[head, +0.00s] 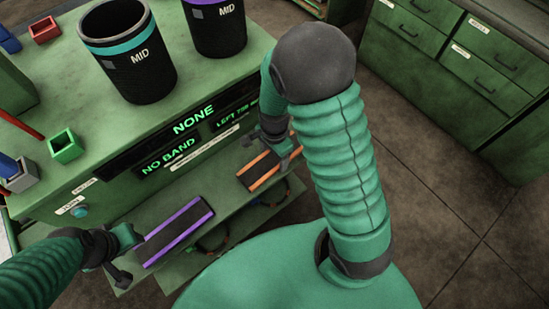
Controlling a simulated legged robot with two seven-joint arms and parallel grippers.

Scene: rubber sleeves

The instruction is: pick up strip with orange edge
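The strip with orange edges (262,172) is dark and lies flat on the green shelf at the front of the bench. My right gripper (268,152) is at its far right end, fingers spread apart; the arm hides part of that area, and I cannot tell whether it touches the strip. A similar dark strip with purple edges (178,231) lies to the left on the shelf. My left gripper (130,258) is at its left end, fingers apart, with nothing visible between them.
Two dark cups marked MID, one with a teal band (138,72) and one with a purple band (217,30), stand on the bench (190,78). Small red (44,30) and green (64,146) boxes are at left. Green drawers (455,70) stand at right.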

